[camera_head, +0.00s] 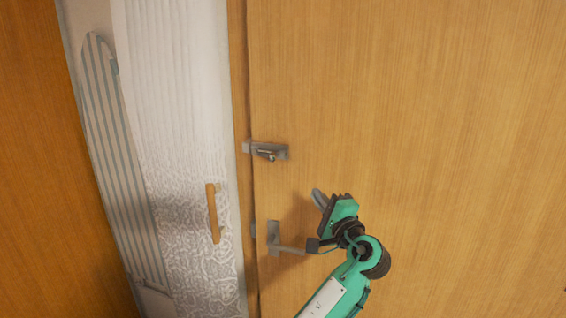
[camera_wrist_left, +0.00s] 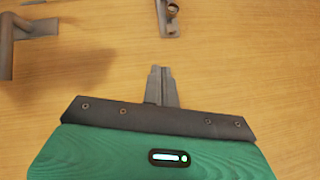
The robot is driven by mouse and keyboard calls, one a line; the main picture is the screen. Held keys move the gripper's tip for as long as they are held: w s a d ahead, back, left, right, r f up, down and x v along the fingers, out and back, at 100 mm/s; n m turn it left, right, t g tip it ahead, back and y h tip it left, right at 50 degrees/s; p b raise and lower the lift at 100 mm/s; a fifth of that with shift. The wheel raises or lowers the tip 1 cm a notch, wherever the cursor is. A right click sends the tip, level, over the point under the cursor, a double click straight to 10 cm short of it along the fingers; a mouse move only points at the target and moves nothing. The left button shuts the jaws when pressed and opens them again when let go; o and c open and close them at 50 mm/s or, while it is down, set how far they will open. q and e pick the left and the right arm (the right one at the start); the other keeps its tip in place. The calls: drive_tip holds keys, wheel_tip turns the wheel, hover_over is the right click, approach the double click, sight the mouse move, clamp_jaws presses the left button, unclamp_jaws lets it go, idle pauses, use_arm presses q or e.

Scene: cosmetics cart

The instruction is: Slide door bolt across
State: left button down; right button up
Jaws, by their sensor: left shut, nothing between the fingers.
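A grey metal door bolt (camera_head: 268,151) is mounted near the left edge of the wooden door (camera_head: 420,120), with a small knob at its middle. Part of it also shows at the top of the left wrist view (camera_wrist_left: 170,14). My left gripper (camera_head: 318,196) is below and to the right of the bolt, apart from it. Its fingers (camera_wrist_left: 160,84) are shut together and empty, pointing toward the bolt in the wrist view. My right gripper is not in view.
A grey lever handle (camera_head: 285,248) sits on the door below the bolt, close to my left wrist; it also shows in the wrist view (camera_wrist_left: 30,30). A white textured panel (camera_head: 180,110) with a wooden pull handle (camera_head: 213,213) stands left of the door. The door surface to the right is clear.

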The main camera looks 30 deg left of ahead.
sight(271, 162)
use_arm(q)
drive_tip(key=w+a+r+p, duration=0.1)
drive_tip(key=a+p, duration=0.1)
drive_tip(key=a, duration=0.2)
drive_tip(key=w+a+r+p, duration=0.1)
drive_tip(key=a+p, duration=0.1)
drive_tip(key=a, duration=0.2)
drive_tip(key=w+a+r+p, duration=0.1)
drive_tip(key=a+r+p, duration=0.1)
drive_tip(key=a+p, duration=0.1)
drive_tip(key=shift+w+a, duration=0.25)
drive_tip(key=shift+a, duration=0.4)
drive_tip(key=shift+a, duration=0.1)
drive_tip(key=a, duration=0.3)
drive_tip(key=shift+s+r, duration=0.1)
drive_tip(key=shift+s, duration=0.3)
drive_tip(key=shift+b, duration=0.3)
